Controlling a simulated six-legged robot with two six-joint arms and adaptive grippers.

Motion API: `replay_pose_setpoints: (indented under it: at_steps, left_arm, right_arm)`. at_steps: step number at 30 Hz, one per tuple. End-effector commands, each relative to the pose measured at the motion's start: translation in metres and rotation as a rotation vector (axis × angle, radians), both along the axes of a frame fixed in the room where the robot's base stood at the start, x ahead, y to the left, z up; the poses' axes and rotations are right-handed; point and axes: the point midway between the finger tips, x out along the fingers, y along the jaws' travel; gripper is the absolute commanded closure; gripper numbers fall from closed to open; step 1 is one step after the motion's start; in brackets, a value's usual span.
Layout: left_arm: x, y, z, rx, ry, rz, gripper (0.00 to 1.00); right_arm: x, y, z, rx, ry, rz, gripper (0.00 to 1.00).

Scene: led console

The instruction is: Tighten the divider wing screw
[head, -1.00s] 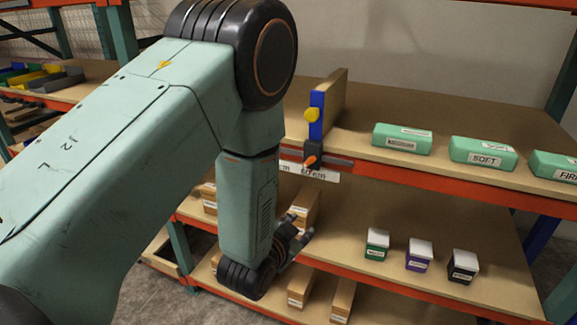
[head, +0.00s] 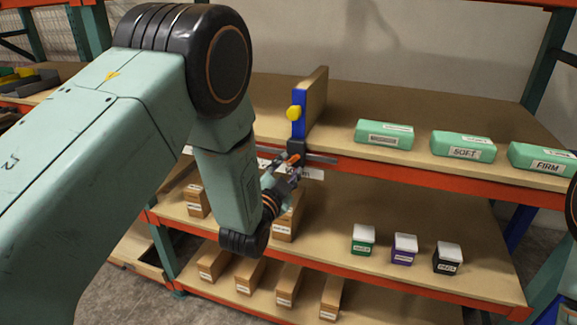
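The divider (head: 312,98) is a wooden panel with a blue front edge, standing upright on the upper shelf. A yellow knob (head: 294,113) sits on its blue edge. A black clamp (head: 297,146) at its foot meets the rail on the shelf front. An orange wing-like piece (head: 292,158), probably the wing screw, shows at the clamp. My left gripper (head: 285,180) is just below this orange piece, close to it. Whether they touch, and whether the fingers are open, I cannot tell. My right gripper is not in view.
Green boxes (head: 384,135) labelled on their fronts lie right of the divider. Small white-lidded boxes (head: 363,240) stand on the middle shelf, and wooden blocks (head: 211,263) on the lowest. The orange shelf beam (head: 410,173) runs along the front.

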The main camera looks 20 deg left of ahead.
Motion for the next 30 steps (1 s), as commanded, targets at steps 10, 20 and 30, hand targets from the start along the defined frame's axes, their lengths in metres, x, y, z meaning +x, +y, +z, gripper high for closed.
replay_pose_setpoints:
  at_steps: [10, 20, 30]
  left_arm:
    - [0.018, 0.002, 0.000, -0.001, 0.002, 0.003, 0.65]
    - [0.017, 0.001, 0.000, -0.001, 0.002, 0.003, 0.79]
    - [0.017, 0.001, 0.000, -0.001, 0.002, 0.002, 1.00]
  right_arm:
    - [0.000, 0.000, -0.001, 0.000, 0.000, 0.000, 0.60]
    - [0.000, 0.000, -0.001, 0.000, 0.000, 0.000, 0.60]
    - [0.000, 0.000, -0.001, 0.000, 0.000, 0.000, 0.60]
